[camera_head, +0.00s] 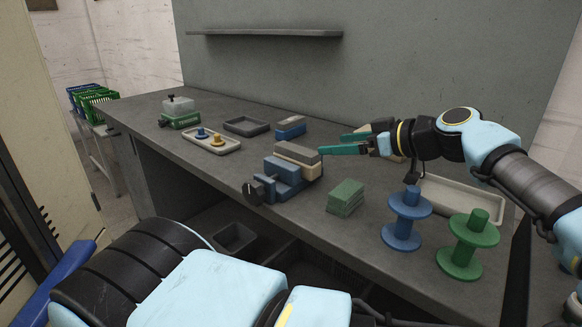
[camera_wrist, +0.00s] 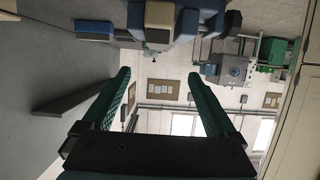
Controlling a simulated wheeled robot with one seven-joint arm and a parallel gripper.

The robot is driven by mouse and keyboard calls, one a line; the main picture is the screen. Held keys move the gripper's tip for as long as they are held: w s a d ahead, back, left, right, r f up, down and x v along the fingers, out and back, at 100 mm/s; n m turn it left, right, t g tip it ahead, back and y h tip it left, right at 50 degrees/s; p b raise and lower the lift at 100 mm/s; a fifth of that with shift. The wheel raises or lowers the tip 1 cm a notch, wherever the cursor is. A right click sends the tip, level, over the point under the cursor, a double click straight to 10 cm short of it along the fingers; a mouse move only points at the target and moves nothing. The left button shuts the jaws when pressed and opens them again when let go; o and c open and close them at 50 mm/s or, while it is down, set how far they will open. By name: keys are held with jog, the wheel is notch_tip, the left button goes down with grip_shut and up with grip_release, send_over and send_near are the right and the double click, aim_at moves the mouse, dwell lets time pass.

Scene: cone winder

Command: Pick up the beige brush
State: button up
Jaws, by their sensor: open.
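The beige brush (camera_head: 298,158), a block with a beige body and a grey-brown upper layer, is near the table's middle, close behind a blue device with a black knob (camera_head: 278,182). My gripper (camera_head: 330,144) is open and empty, reaching in from the right with its teal fingers pointing left. Its fingertips are just right of and behind the brush in the head view; I cannot tell the exact gap. In the wrist view my open fingers (camera_wrist: 158,76) have nothing between them. A beige block (camera_wrist: 159,15) between blue shapes at the top there may be the brush.
A blue brush (camera_head: 291,127) lies behind, a green brush (camera_head: 345,198) in front. A blue spool (camera_head: 404,222) and green spool (camera_head: 466,248) stand at the right front, before a beige tray (camera_head: 450,197). A tray with pegs (camera_head: 222,148) is left. A shelf (camera_head: 265,33) hangs above.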

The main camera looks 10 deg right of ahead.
aim_at(299, 149)
jog(key=shift+d+f+p+x, duration=0.1)
jog(key=shift+p+x, duration=0.55)
jog(key=shift+x, duration=1.45)
jog(key=shift+d+f+p+x, duration=0.15)
jog(key=shift+p+x, duration=0.55)
jog(key=shift+x, duration=1.4)
jog(key=shift+d+f+p+x, duration=0.1)
jog(key=shift+p+x, duration=0.55)
jog(key=shift+x, duration=1.45)
jog(key=shift+w, duration=0.15)
jog(key=shift+c, duration=0.3)
grip_shut()
